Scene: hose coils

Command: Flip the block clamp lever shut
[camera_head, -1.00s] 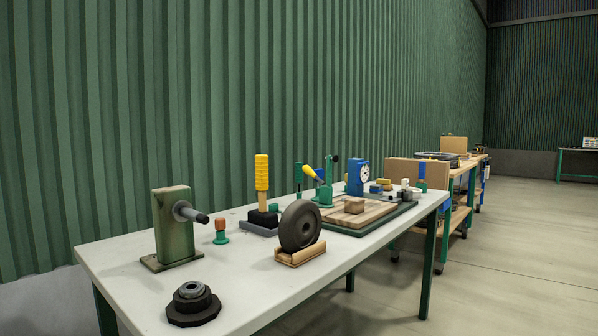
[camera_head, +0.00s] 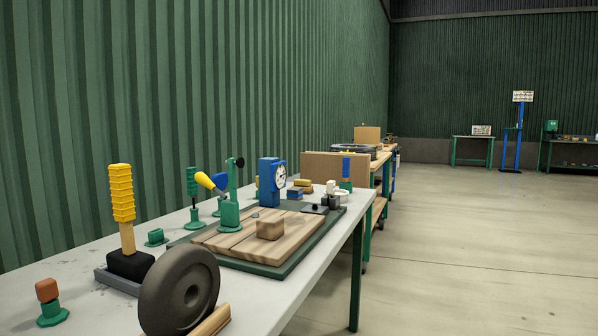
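A wooden block (camera_head: 270,228) lies on a slatted wooden board (camera_head: 262,245) on the table. At the board's left edge stands a green clamp-like fixture (camera_head: 230,214) with an upright post and a dark knob. A yellow-tipped handle (camera_head: 205,181) slants up and left from it, over a blue part. A separate yellow ribbed handle (camera_head: 122,193) stands upright from a black block (camera_head: 130,265) on a grey base. The frames carry no labels, so I cannot tell for sure which one is the block clamp lever. My gripper is not in view.
A dark wheel (camera_head: 180,290) on a wooden cradle and a red-topped green peg (camera_head: 49,300) stand in front. A blue dial gauge (camera_head: 271,183) and small parts stand behind the board. The corrugated wall (camera_head: 130,90) borders the table's left; open floor (camera_head: 450,240) lies right.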

